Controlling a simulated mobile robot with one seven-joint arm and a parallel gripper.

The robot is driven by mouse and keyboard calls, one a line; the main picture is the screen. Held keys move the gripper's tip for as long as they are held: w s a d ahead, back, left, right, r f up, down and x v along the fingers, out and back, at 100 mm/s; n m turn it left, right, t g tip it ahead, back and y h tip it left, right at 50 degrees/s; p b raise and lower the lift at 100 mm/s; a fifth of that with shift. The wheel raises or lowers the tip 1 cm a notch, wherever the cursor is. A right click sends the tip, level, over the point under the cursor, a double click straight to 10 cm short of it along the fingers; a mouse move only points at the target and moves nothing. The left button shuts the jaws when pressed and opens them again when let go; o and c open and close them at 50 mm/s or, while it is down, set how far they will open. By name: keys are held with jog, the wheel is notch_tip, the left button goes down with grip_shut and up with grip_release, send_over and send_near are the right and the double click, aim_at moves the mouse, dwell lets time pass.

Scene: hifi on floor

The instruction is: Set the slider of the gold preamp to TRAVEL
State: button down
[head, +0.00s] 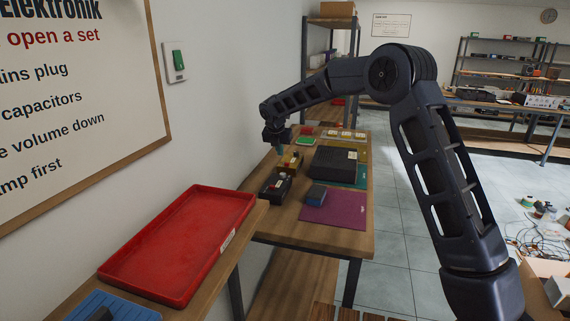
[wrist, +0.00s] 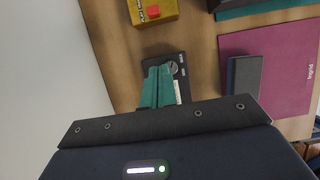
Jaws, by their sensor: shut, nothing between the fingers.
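The gold preamp (head: 291,161) is a small yellow-gold box on the wooden bench, close to the wall. My gripper (head: 281,150) points down at the bench, just left of the gold box in the head view. In the wrist view its teal fingertips (wrist: 158,72) are together and empty, over a black box (wrist: 181,72) with a round knob, apart from the gold box.
The black box (head: 276,186) stands in front of the gold one. A dark blue box (head: 316,195) lies on a purple mat (head: 333,207). A larger black unit (head: 333,161) sits to the right. A red tray (head: 180,245) is nearer, and the wall is close on the left.

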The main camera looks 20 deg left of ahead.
jog(key=shift+f, duration=0.1)
send_near(286, 169)
jog(key=s+f, duration=0.1)
jog(key=f, duration=0.1)
jog(key=s+f, duration=0.1)
jog(key=f, duration=0.1)
jog(key=shift+s, duration=0.25)
jog(key=w, duration=0.3)
jog(key=shift+f, duration=0.4)
jog(key=shift+w, duration=0.65)
